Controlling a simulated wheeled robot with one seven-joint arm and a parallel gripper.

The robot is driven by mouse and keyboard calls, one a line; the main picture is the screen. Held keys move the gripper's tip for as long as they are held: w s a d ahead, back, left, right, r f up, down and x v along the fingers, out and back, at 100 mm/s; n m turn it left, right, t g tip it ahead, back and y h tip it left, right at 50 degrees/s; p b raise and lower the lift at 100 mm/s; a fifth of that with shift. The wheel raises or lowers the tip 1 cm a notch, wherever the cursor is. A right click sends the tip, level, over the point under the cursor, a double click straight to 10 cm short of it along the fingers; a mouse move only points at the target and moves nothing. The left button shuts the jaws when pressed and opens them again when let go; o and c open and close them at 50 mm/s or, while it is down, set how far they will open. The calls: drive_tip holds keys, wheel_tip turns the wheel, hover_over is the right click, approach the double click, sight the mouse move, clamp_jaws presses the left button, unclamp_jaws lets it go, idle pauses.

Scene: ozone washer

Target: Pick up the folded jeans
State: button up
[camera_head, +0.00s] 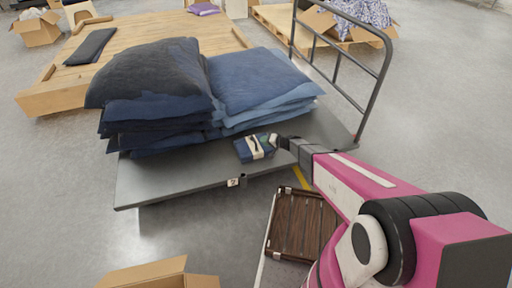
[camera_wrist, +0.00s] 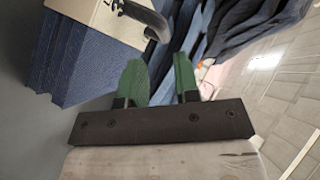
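A small dark-blue folded bundle (camera_head: 243,152) with a pale band lies on the grey flatbed cart (camera_head: 170,181), close to its front edge. It looks like the folded jeans. My gripper (camera_head: 274,139) is low over the cart at the bundle's right end; whether they touch is unclear. In the wrist view blue ribbed fabric (camera_wrist: 75,62) with a beige piece and a dark curved loop shows at upper left, outside the fingers. The green fingers of my gripper (camera_wrist: 160,82) stand apart with nothing visibly held between them.
A dark-blue stack (camera_head: 155,85) and a lighter blue stack (camera_head: 258,82) of folded cloth stand behind the bundle. The cart's metal handle (camera_head: 373,97) rises at right. A brown slatted crate (camera_head: 300,225) and an open cardboard box (camera_head: 160,274) are in front.

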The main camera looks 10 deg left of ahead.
sight(250, 148)
drive_tip(key=x, duration=0.7)
drive_tip(key=shift+w+a, duration=0.1)
drive_tip(key=shift+a, duration=0.2)
drive_tip(key=shift+r, duration=0.1)
drive_tip(key=shift+c, duration=0.3)
clamp_jaws()
idle(0.8)
